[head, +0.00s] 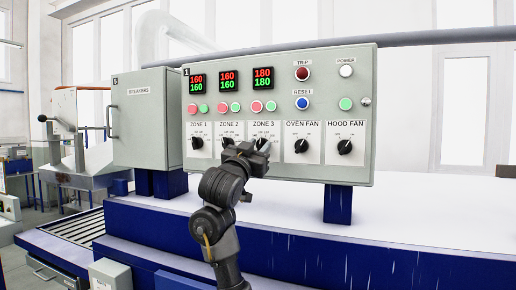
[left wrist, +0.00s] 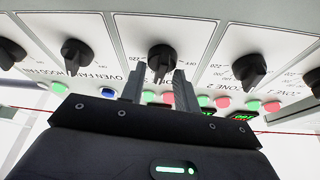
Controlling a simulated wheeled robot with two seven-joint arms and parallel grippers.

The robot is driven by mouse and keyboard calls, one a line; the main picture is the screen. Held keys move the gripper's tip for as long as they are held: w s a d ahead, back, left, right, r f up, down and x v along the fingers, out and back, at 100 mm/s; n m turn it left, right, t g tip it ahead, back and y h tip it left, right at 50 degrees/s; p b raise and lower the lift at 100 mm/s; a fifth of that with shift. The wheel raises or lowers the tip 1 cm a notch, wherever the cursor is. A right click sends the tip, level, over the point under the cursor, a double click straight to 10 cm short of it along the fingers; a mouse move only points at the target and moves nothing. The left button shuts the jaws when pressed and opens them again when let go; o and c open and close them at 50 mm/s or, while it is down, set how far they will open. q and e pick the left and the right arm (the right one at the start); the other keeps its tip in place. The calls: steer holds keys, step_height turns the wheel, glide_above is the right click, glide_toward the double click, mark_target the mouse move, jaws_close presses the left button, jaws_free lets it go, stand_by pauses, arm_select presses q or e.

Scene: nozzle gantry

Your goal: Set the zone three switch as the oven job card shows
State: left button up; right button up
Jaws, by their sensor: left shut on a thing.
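The zone three switch (head: 263,143) is a black rotary knob on a white plate marked ZONE 3, on the front of the grey control panel (head: 345,90). My left gripper (head: 254,152) is in front of it and hides much of it in the head view. In the left wrist view, which shows the panel upside down, the gripper's two fingers (left wrist: 160,85) are shut on the zone three knob (left wrist: 161,59). The pointer's exact setting is hard to read. The display above reads 180 over 180. I see no job card. My right gripper is not in view.
The zone two knob (head: 228,142) and oven fan knob (head: 300,146) sit close on either side. The hood fan knob (head: 345,147) is further right. A grey BREAKERS box (head: 150,120) stands left of the panel. The white surface (head: 420,210) below is clear.

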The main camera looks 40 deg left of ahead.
arm_select(q)
steer(key=shift+d+n+y+p, duration=0.1)
steer(key=shift+n+y+p, duration=0.3)
steer(key=shift+n, duration=0.5)
steer(key=n+y+p, duration=0.1)
steer(key=n+p, duration=0.2)
steer(key=shift+r+n+g+y, duration=0.2)
steer(key=shift+n+g+y, duration=0.1)
steer(key=shift+g+y, duration=0.1)
steer(key=shift+f+n+y+p, duration=0.2)
steer(key=shift+n+y+p, duration=0.3)
steer(key=shift+n+p, duration=0.65)
steer(key=o, duration=0.9)
steer(key=shift+c, duration=0.2)
